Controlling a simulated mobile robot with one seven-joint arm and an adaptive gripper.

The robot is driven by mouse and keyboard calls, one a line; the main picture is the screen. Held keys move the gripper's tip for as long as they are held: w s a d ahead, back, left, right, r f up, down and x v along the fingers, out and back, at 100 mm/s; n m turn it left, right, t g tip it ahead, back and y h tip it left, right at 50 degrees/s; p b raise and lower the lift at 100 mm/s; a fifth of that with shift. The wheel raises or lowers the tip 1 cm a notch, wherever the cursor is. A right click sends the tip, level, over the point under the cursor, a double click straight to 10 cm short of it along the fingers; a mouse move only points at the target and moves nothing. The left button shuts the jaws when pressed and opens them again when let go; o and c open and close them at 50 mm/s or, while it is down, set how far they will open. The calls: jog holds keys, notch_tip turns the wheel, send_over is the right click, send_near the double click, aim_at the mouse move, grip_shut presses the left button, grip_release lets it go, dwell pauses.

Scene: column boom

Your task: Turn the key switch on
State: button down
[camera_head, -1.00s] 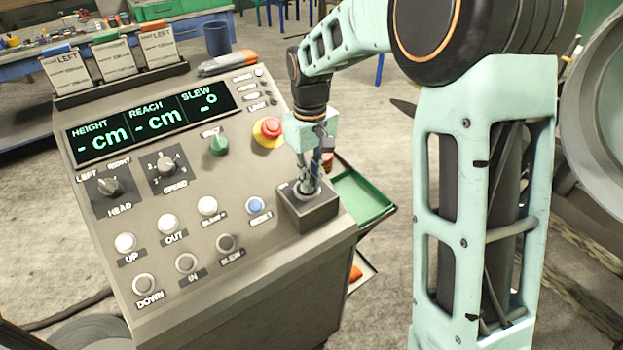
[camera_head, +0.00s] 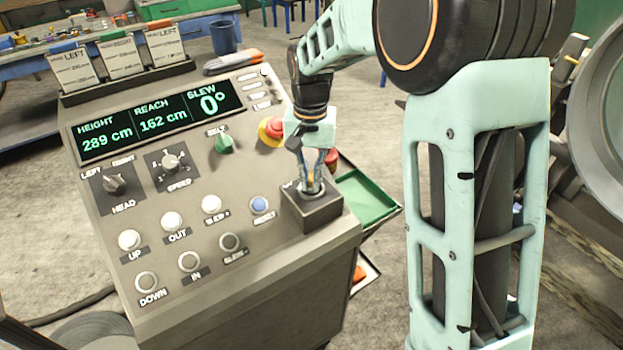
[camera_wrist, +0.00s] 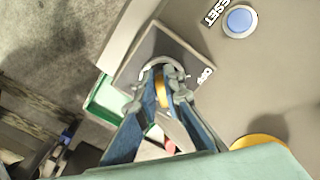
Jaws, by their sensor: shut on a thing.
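The key switch (camera_head: 311,210) is a dark raised box at the right edge of the sloped console, with a round collar on top. My gripper (camera_head: 313,188) points down onto it from above. In the wrist view, my gripper (camera_wrist: 162,80) has its blue fingers closed around a brass-coloured key (camera_wrist: 162,92) standing in the collar of the key switch (camera_wrist: 150,52). The fingertips hide part of the key and of the label beside it. The display (camera_head: 158,121) is lit and reads height 289 cm, reach 162 cm and slew 0°.
A red emergency button (camera_head: 272,129) on a yellow base stands close behind my gripper. A blue reset button (camera_head: 259,205) is just left of the box. Knobs and several white buttons cover the panel. A green tray (camera_head: 366,196) sits beyond the console's right side.

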aim_at(311, 180)
dwell(0.3)
jog(key=c, duration=2)
grip_release()
jog(key=shift+c, duration=0.2)
notch_tip(311, 180, up, 12)
